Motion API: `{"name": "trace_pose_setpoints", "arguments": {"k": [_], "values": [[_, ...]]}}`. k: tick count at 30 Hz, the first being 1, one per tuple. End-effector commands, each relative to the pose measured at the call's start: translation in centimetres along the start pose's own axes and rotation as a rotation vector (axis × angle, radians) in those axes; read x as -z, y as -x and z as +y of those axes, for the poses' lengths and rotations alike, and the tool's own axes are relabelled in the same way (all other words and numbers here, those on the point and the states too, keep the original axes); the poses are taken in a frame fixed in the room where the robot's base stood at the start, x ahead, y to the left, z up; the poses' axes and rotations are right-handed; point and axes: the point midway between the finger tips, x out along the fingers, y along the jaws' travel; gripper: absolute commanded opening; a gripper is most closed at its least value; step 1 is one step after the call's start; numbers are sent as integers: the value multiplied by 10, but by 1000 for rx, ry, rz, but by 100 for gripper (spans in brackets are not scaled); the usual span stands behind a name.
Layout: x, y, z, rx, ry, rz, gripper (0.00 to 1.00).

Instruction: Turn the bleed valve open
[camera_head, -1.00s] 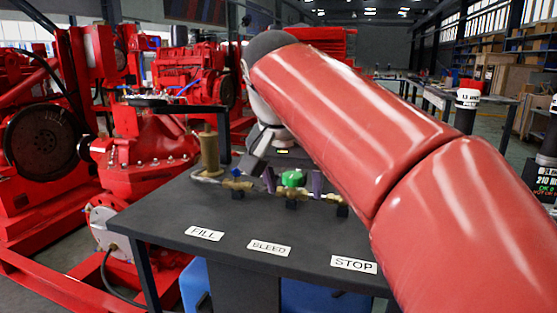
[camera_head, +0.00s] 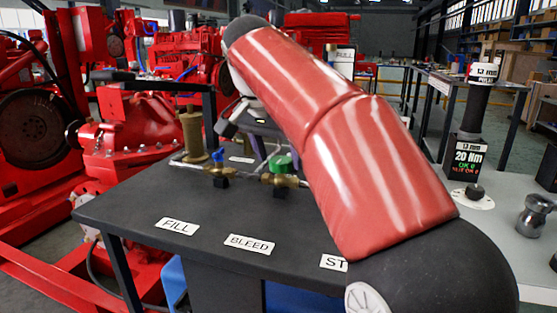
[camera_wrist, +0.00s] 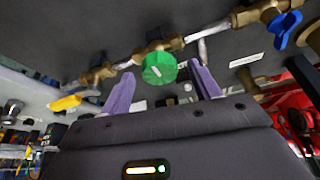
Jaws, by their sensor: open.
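The bleed valve's round green knob (camera_head: 281,163) sits on brass pipework on the dark table, behind the BLEED label (camera_head: 249,244). In the wrist view the green knob (camera_wrist: 159,68) appears between the tips of my gripper's two purple fingers (camera_wrist: 162,80), with a gap on each side. My gripper is open and holds nothing. In the head view its dark body is behind the knob and its fingers are largely hidden. I cannot tell whether the fingertips reach around the knob or stop short of it.
A blue-handled valve (camera_head: 218,156) stands left of the knob, with a brass cylinder (camera_head: 192,131) beyond. A yellow handle (camera_wrist: 65,103) shows left in the wrist view. My red arm covers the table's right side. A bench with a torque display (camera_head: 467,160) stands at right.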

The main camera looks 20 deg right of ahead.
Motion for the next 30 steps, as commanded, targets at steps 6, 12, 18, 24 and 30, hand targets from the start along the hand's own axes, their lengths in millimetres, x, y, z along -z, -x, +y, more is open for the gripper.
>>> {"name": "trace_pose_setpoints", "arguments": {"k": [6,12,18,24,30], "values": [[0,-5,0,1,0,1,62],[0,-4,0,1,0,1,51],[0,-4,0,1,1,1,25],[0,-4,0,3,4,1,17],[0,-4,1,20,46,1,17]]}}
